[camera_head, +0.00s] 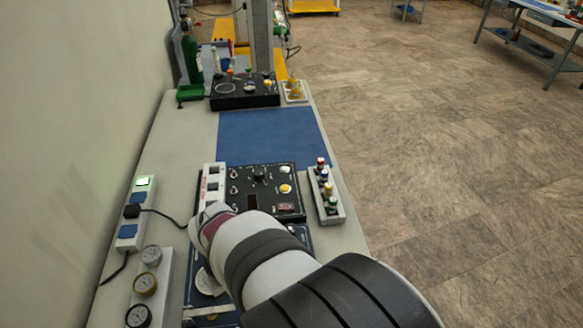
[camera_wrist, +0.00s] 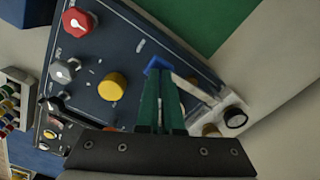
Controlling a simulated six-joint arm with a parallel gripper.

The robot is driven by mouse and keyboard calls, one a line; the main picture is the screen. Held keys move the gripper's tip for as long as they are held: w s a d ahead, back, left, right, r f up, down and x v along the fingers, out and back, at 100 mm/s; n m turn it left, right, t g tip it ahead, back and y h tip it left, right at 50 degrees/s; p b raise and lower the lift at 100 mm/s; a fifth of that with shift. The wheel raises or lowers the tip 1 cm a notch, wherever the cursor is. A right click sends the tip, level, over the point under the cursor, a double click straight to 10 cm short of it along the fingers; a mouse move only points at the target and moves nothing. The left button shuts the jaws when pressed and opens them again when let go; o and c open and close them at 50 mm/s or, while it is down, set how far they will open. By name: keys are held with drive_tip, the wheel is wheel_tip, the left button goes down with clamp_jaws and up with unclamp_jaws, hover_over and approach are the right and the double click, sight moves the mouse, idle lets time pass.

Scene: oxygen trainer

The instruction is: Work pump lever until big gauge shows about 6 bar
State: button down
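My gripper (camera_wrist: 160,85) shows in the wrist view, its two green fingers close together over a dark blue panel (camera_wrist: 110,55). A blue piece (camera_wrist: 157,65) is right at the fingertips, at the end of a pale bar (camera_wrist: 195,87) that looks like the pump lever. I see nothing clearly pinched between the fingers, and cannot tell whether they touch the blue piece.
On the panel are a red knob (camera_wrist: 77,20), a grey knob (camera_wrist: 64,71) and a yellow knob (camera_wrist: 112,86). A black control box (camera_head: 262,184) lies beyond my arm. Several loose gauges stand in a rack (camera_head: 165,275) at left. The blue mat (camera_head: 270,135) is clear.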

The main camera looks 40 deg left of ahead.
drive_tip(key=shift+f, duration=0.9)
drive_tip(key=shift+r, duration=1.95)
drive_tip(key=shift+f, duration=0.15)
idle(0.3)
idle(1.5)
idle(0.5)
